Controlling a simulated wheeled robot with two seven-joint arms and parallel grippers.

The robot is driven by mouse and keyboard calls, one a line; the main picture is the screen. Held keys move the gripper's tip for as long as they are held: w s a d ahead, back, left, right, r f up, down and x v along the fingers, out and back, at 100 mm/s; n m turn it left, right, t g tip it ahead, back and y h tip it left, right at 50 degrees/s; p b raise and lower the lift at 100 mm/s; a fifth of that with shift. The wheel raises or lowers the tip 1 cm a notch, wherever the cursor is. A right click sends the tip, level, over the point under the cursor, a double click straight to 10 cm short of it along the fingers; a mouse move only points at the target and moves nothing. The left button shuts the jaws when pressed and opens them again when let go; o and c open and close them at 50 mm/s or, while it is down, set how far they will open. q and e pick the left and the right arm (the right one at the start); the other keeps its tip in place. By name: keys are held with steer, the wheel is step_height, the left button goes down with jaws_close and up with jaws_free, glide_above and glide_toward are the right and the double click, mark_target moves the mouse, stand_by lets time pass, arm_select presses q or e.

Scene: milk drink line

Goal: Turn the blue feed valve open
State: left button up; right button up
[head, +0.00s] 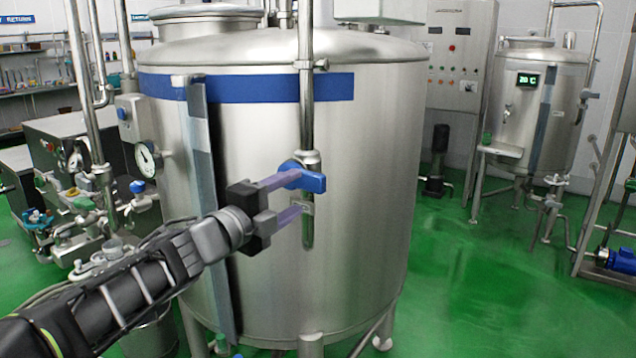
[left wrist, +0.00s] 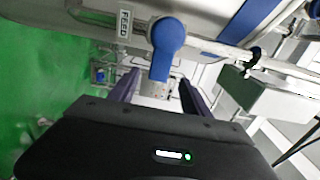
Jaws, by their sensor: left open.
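The blue feed valve (head: 314,183) sits on the vertical steel pipe at the front of the large tank. Its lever points right, across the pipe, in the head view. My left gripper (head: 297,194) is open and empty, its purple fingers pointing at the valve. The upper finger's tip overlaps the valve hub in the head view; I cannot tell whether they touch. In the left wrist view, the blue handle (left wrist: 166,45) lies ahead of my left gripper (left wrist: 160,80), its lower end toward the gap between the fingers. My right gripper is not in view.
The large steel tank (head: 365,190) stands close behind the valve. A small FEED label (left wrist: 125,23) is beside the handle. A gauge (head: 147,155) and pipework are at the left. Green floor (head: 465,290) is open at the right.

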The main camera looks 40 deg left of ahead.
mark_target(310, 184)
arm_select(q)
steer(key=shift+w, duration=0.15)
steer(key=w, duration=0.7)
steer(key=shift+w+a, duration=0.15)
steer(key=shift+w, duration=0.05)
steer(key=shift+c, duration=0.3)
jaws_close()
stand_by(0.8)
